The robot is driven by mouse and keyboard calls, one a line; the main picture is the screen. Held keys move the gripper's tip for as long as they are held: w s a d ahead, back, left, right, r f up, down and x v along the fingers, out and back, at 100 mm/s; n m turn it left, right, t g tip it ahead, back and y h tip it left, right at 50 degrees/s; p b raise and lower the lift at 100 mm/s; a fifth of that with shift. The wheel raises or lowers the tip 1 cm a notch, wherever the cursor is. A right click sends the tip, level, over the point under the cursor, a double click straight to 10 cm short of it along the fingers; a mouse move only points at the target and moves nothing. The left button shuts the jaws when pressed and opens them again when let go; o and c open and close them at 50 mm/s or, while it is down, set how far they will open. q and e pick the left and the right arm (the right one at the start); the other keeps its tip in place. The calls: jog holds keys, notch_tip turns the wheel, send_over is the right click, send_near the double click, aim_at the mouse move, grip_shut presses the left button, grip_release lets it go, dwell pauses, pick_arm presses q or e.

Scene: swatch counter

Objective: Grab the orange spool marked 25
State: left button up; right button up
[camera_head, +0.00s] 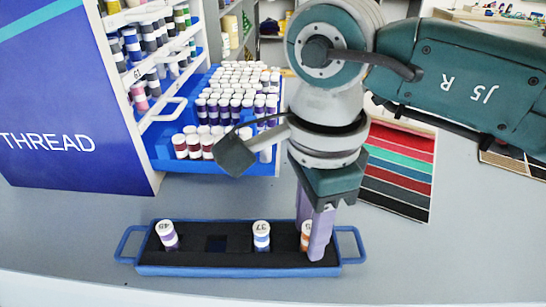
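An orange spool (305,238) with a white top stands at the right end of a blue tray (240,270) with a dark insert. Its top is partly covered, and only part of its number shows, perhaps a 5. My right gripper (312,226) points down with its purple fingers at this spool, one behind and one in front to the right. I cannot tell whether they touch it. A blue spool marked 37 (262,238) stands left of it, and a purple spool marked 45 or similar (168,236) stands at the tray's left. My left gripper is out of view.
An empty square slot (216,243) lies between the purple and blue spools. A blue thread rack (75,110) and a blue drawer (165,160) full of white-topped spools stand behind. Colour swatches (398,175) lie at the right. The counter right of the tray is clear.

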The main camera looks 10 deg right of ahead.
grip_shut()
jog(key=shift+r, duration=0.15)
dwell(0.5)
